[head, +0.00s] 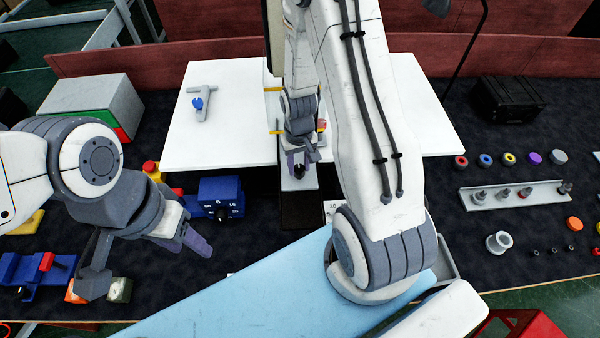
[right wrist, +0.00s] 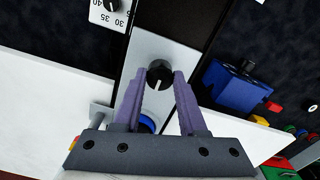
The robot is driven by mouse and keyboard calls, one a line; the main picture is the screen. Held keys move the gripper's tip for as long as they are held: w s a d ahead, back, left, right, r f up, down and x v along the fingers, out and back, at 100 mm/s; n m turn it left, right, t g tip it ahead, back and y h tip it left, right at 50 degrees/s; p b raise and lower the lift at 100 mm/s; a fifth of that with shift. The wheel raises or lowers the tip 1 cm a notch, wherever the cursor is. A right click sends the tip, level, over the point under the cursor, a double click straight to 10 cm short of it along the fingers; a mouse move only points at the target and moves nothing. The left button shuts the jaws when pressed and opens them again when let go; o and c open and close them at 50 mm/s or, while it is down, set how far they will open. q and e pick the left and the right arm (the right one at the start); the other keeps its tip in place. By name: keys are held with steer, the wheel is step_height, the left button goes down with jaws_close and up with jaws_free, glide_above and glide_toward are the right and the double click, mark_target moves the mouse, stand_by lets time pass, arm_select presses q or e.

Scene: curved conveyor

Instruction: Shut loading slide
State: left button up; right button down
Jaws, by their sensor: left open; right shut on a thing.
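The loading slide is a light grey plate with a black knob, set in a dark track between two white panels. Its plate (head: 299,184) shows below my right gripper in the head view, and the plate (right wrist: 146,48) and knob (right wrist: 159,75) show in the right wrist view. My right gripper (head: 298,168) has its purple fingers on either side of the knob, shut on it; the fingers also show in the right wrist view (right wrist: 158,80). My left gripper (head: 190,240) is open and empty, above the dark mat on the left. My right arm hides part of the track.
White panels (head: 235,140) flank the track. A blue box with a dial (head: 220,197) stands left of it, and a white dial plate (right wrist: 108,12) lies beside it. A grey T-shaped piece (head: 206,105) lies on the left panel. A rack of pegs (head: 515,196) stands right.

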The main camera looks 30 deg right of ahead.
steer(key=shift+w, duration=0.1)
steer(key=shift+c, duration=2.3)
jaws_free()
steer(key=shift+r, duration=0.65)
step_height(320, 180, up, 9)
steer(key=b, duration=0.2)
steer(key=shift+r, duration=0.1)
